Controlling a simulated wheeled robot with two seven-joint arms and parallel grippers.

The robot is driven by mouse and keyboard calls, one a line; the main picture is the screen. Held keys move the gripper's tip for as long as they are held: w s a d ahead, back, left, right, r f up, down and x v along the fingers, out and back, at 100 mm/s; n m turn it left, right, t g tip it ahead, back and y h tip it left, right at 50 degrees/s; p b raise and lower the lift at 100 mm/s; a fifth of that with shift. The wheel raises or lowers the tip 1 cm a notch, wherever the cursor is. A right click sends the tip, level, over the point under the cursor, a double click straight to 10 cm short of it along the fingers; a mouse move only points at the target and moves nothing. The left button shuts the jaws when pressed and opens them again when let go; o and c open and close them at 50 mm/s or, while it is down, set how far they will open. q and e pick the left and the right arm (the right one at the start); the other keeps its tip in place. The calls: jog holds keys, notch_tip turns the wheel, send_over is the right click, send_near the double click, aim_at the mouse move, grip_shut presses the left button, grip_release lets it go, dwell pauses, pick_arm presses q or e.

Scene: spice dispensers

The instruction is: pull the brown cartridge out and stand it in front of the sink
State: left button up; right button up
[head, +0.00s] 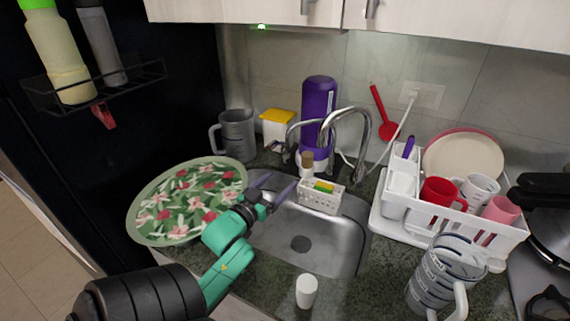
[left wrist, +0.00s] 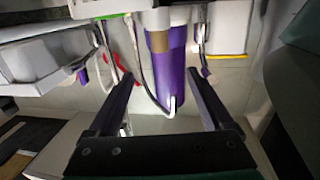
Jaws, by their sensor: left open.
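The brown cartridge (head: 307,158) shows as a small brown piece at the foot of a purple dispenser (head: 319,105), behind the sink (head: 318,228). In the left wrist view, which looks upside down, the brown cartridge (left wrist: 158,41) appears against the purple dispenser (left wrist: 170,75). My left gripper (head: 279,184) is over the left part of the sink, open and empty, with its fingers towards the dispenser. In the left wrist view, the brown piece lies beyond the gap between the fingertips (left wrist: 160,74), apart from them. My right gripper is not in view.
A white caddy with a sponge (head: 321,196) sits at the sink's back edge, by the chrome faucet (head: 361,135). A floral plate (head: 188,200) is left of the sink. A white cup (head: 306,291) stands on the front counter. A dish rack (head: 480,225) and clear jug (head: 437,285) are right.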

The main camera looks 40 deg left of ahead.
aim_at(305, 159)
pick_arm(q)
jog(key=w+a, duration=0.1)
jog(key=w, duration=0.3)
jog(key=w+a+p, duration=0.1)
jog(key=w, duration=0.4)
jog(key=w+p, duration=0.1)
jog(key=w, duration=0.4)
jog(key=shift+w+a, duration=0.2)
jog(key=shift+a, duration=0.2)
grip_shut()
jog(key=c, duration=1.1)
grip_release()
grip_shut()
jog(key=shift+r+p, duration=0.95)
jog(key=shift+r, duration=0.05)
